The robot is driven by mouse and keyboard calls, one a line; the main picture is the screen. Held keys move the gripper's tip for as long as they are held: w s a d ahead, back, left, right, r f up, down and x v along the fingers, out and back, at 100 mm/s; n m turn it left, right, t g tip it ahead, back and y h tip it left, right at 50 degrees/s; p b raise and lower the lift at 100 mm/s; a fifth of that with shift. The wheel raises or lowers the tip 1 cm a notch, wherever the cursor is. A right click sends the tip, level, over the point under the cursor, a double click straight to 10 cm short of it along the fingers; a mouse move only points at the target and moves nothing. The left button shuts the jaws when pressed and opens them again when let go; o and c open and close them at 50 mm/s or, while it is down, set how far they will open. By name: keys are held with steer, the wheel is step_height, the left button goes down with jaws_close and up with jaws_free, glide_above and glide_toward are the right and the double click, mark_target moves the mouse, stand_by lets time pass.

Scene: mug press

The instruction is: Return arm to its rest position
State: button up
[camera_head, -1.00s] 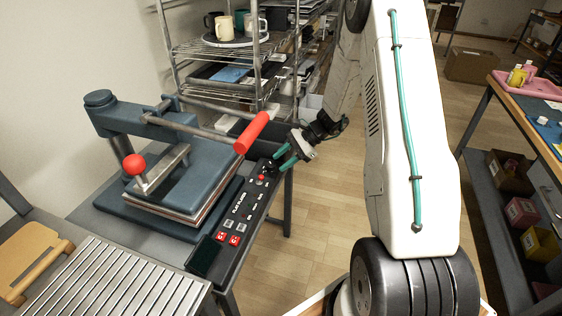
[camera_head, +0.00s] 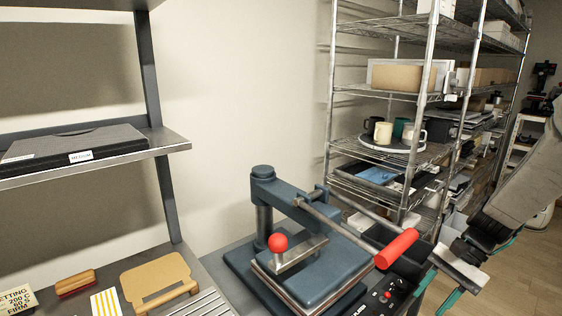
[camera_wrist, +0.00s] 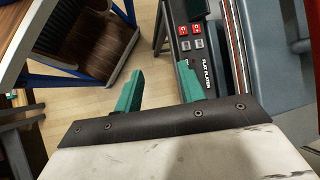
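My arm (camera_head: 520,180) reaches in from the right edge of the head view. My gripper (camera_head: 438,292) hangs low beside the right side of the press's control panel (camera_head: 388,296). In the wrist view my gripper (camera_wrist: 160,82) has two green fingers set well apart, with floor and a panel edge behind the gap. Nothing is held. The blue-grey press (camera_head: 300,275) stands left of the gripper, with a red handle grip (camera_head: 397,248) and a red ball knob (camera_head: 278,242). Part of the press bench is cut off below.
A wire shelf rack (camera_head: 409,180) with mugs on a round tray stands behind the gripper. A wall shelf (camera_head: 100,160) is at the left. A wooden stool-like board (camera_head: 158,280) lies at lower left. The wrist view shows a blue-framed wooden rack (camera_wrist: 85,45) and open floor.

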steer(key=s+a+r+n+t+h, duration=0.2)
steer(key=s+a+r+n+h, duration=0.1)
steer(key=s+r, duration=0.5)
steer(key=s+a+r+n+t+h, duration=0.1)
steer(key=s+a+r+n+h, duration=0.2)
steer(key=s+r+n, duration=0.3)
steer(key=s+r+h, duration=0.1)
steer(key=s+r, duration=0.1)
steer(key=s, duration=0.2)
steer(key=shift+s+a+r+t, duration=0.25)
steer(key=shift+s+a+t, duration=0.05)
steer(key=shift+s+t, duration=0.1)
